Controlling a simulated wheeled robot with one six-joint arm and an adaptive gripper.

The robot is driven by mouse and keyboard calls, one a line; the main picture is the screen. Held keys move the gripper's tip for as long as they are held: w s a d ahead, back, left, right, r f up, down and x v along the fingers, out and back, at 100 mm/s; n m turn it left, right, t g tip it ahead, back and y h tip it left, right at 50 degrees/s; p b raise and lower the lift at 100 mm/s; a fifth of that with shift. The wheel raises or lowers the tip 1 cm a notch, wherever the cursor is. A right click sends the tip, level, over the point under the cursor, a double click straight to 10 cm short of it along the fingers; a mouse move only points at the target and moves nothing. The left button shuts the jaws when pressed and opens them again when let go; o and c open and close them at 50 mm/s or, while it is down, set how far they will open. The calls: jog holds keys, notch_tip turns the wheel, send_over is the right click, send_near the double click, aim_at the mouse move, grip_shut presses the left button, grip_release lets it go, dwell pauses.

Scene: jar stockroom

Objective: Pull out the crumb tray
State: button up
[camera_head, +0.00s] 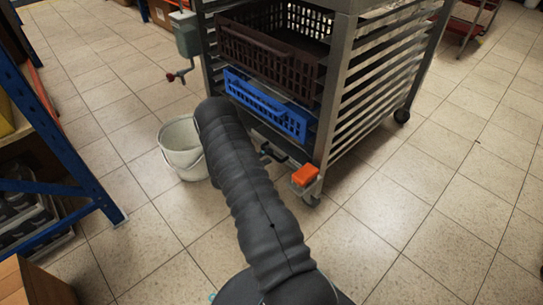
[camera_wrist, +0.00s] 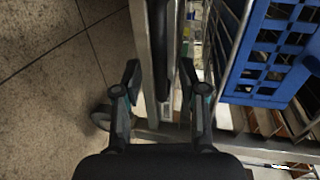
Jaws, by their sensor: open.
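The rack trolley (camera_head: 337,105) stands upright, with its low front end partly behind my arm. In the wrist view, my gripper (camera_wrist: 160,70) is open, its two dark fingers apart on either side of a pale metal strip (camera_wrist: 146,60) and a dark bar (camera_wrist: 161,42). These look like the crumb tray's front edge and handle, but I cannot be sure. I cannot tell whether the fingers touch them. In the head view, a small dark piece (camera_head: 273,153) shows beside my arm at the rack's foot; I cannot tell if it is handle or finger.
The rack holds a blue crate (camera_head: 264,103) low down and a dark brown crate (camera_head: 268,58) above. An orange block (camera_head: 305,176) sits at the front corner. A white bucket (camera_head: 182,148) stands left of my arm. Blue shelving (camera_head: 62,150) is at left. Floor is clear at right.

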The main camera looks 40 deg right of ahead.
aim_at(272, 155)
jog(key=shift+x, duration=1.55)
grip_shut()
